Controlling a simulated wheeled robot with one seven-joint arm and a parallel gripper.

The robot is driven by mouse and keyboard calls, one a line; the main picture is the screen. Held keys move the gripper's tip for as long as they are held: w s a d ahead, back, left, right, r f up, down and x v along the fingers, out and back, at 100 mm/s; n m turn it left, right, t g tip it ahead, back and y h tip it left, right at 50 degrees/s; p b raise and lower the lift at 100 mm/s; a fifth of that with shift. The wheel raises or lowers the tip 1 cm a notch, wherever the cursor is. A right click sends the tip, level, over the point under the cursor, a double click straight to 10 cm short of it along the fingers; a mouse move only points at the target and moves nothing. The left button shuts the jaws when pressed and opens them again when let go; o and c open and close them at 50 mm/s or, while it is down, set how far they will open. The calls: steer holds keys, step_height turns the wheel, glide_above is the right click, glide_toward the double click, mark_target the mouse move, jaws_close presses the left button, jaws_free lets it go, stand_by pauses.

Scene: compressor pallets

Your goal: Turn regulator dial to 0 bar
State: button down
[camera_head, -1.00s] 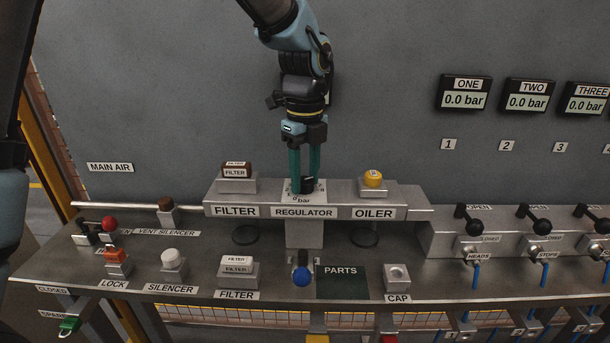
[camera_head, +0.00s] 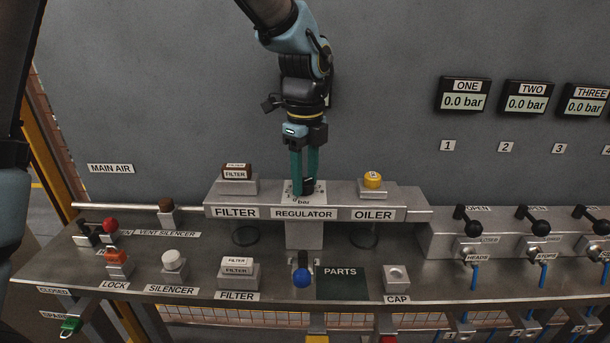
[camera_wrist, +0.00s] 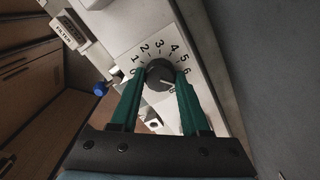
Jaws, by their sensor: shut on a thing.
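In the wrist view my gripper (camera_wrist: 160,78) has one finger on each side of the knob.
A filter (camera_head: 236,172) stands left of the dial and a yellow-topped oiler (camera_head: 372,180) stands right. A blue knob (camera_head: 302,278) sits below, beside the dark parts mat (camera_head: 342,283). The gauges (camera_head: 527,97) at right read 0.0 bar.

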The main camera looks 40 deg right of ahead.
steer(key=n+p, duration=0.1)
steer(key=n, duration=0.4)
steer(key=n+p, duration=0.1)
steer(key=n, duration=0.4)
steer(key=shift+n, duration=0.4)
steer(key=n, duration=0.4)
steer(key=shift+w, duration=0.1)
steer(key=n, duration=0.6)
steer(key=shift+p, duration=0.35)
steer(key=n, duration=0.5)
steer(key=shift+p, duration=0.4)
steer(key=n+p, duration=0.1)
steer(key=n, duration=0.4)
steer(key=shift+r, duration=0.1)
steer(key=n+p, duration=0.2)
steer(key=n, duration=0.2)
steer(key=n+p, duration=0.3)
steer(key=n, duration=0.2)
steer(key=shift+n, duration=0.3)
